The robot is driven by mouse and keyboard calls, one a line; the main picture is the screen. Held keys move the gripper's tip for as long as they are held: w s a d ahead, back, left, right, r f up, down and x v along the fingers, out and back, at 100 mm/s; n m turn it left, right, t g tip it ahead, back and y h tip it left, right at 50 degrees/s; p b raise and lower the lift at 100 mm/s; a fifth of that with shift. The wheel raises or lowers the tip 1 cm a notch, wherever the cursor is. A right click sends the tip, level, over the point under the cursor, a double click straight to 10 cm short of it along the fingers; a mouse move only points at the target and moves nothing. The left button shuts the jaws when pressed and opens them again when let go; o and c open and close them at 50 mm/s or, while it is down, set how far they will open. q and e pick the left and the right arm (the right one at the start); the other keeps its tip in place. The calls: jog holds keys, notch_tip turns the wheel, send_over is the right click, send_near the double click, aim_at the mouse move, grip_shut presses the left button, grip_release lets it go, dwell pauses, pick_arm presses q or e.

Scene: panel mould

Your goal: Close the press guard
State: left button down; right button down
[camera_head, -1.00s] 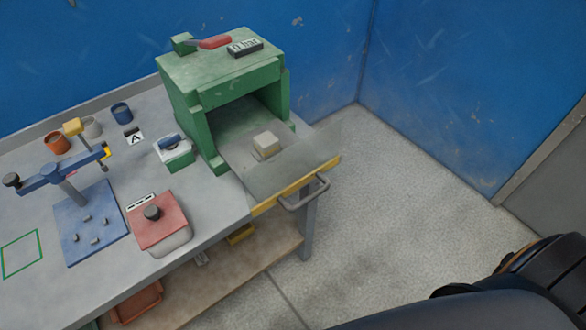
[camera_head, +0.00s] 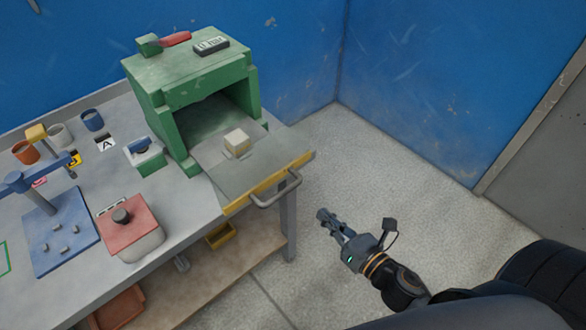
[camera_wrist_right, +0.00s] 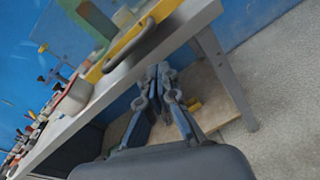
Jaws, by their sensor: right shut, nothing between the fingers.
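The green press (camera_head: 190,70) stands on the bench with its front opening uncovered. The press guard (camera_head: 265,168) appears as a flat grey, see-through panel lying out in front of the opening. It has a yellow front edge and a grey bar handle (camera_head: 277,190) that overhangs the bench edge; the handle also shows in the wrist view (camera_wrist_right: 130,48). A pale block (camera_head: 237,143) sits in front of the opening. My right gripper (camera_head: 322,214) is shut and empty, to the right of the handle and apart from it; it shows in the wrist view (camera_wrist_right: 164,72). My left gripper is out of view.
A red-lidded box (camera_head: 128,228), a small green box with a blue knob (camera_head: 145,155) and a blue clamp stand (camera_head: 55,240) occupy the bench. A lower shelf (camera_head: 210,275) holds a yellow bin (camera_head: 220,237). The floor right of the bench is clear.

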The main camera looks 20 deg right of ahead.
notch_tip(320, 180, up, 8)
jog(key=s+a+n+t+y, duration=0.1)
jog(key=n+y, duration=0.1)
jog(key=n, duration=0.3)
jog(key=p, duration=0.6)
send_near(275, 159)
jog(key=x, duration=0.6)
jog(key=shift+w+a, duration=0.25)
jog(key=shift+w, duration=0.2)
jog(key=shift+f, duration=0.1)
jog(key=shift+w, duration=0.1)
